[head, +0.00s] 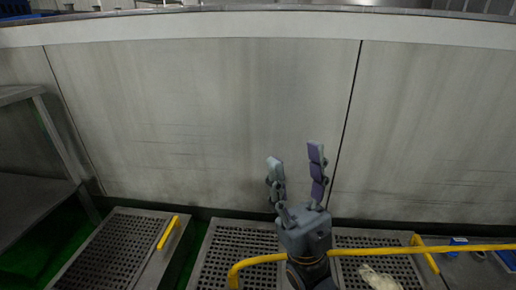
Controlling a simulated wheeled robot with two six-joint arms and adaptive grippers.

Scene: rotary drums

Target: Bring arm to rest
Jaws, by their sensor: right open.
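My right gripper (297,172) is in the lower middle of the head view, pointing up. Its two fingers stand apart and nothing is between them. It is in front of the grey metal wall of the drum housing (200,120), above the perforated steps. I cannot tell how far it is from the wall. My left gripper is not in view.
Perforated metal steps (112,250) line the wall's foot. A yellow rail (440,248) crosses at the lower right, and a yellow handle (167,232) is at the left. A pale lump (378,279) lies at the bottom right. A metal frame (62,140) stands at left.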

